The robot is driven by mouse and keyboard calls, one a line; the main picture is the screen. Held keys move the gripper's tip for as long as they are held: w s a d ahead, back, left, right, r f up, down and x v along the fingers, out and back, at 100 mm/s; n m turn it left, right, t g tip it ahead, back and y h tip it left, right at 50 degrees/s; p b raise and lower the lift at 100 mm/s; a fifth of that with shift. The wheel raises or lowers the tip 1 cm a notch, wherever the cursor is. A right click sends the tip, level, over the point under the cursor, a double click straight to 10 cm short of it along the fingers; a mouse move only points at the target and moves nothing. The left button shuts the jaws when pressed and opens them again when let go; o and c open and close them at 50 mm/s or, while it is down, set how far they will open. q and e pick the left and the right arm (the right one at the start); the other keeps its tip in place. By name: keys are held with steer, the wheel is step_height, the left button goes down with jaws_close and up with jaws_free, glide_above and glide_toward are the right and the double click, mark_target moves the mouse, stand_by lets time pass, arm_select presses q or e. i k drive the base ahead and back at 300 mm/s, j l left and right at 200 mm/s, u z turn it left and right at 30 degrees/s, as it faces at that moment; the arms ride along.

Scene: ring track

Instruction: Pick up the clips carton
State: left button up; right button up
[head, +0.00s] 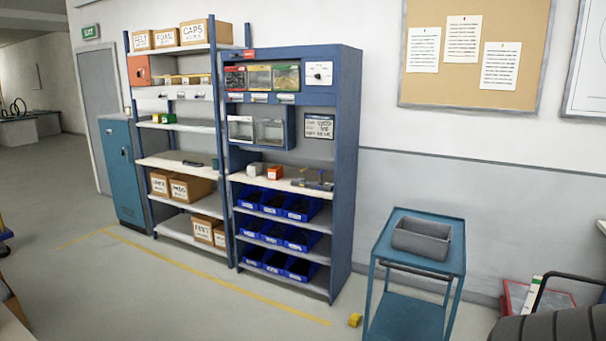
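I cannot read the word clips on any box here, so I cannot tell which one is the clips carton. Top-shelf cartons at the left include one marked CAPS (206,32). Lower cartons (190,188) have labels too small to read surely, and another pair (208,231) sits on the bottom shelf. Neither gripper shows in the head view.
The blue cabinet (345,150) holds several blue bins (300,207) low down. A blue cart (455,262) with a grey tray (421,239) stands at right. A small yellow object (354,320) lies on the floor. Floor before the shelves is clear. A dark rounded thing (555,325) fills the lower right.

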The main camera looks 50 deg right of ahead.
mark_target(255, 169)
steer(key=i+l+z, duration=0.25)
steer(key=z, duration=0.15)
steer(key=i+l+z, duration=0.1)
steer(key=i+z, duration=0.6)
steer(key=z, duration=0.15)
steer(key=i+z, duration=0.1)
steer(key=i, duration=0.4)
steer(key=i+j+z, duration=0.15)
steer(key=i, duration=0.35)
steer(key=i+j+z, duration=0.1)
steer(key=i, duration=0.35)
steer(key=i+j, duration=0.2)
steer(key=i, duration=0.2)
steer(key=i+j, duration=0.2)
steer(key=i, duration=0.2)
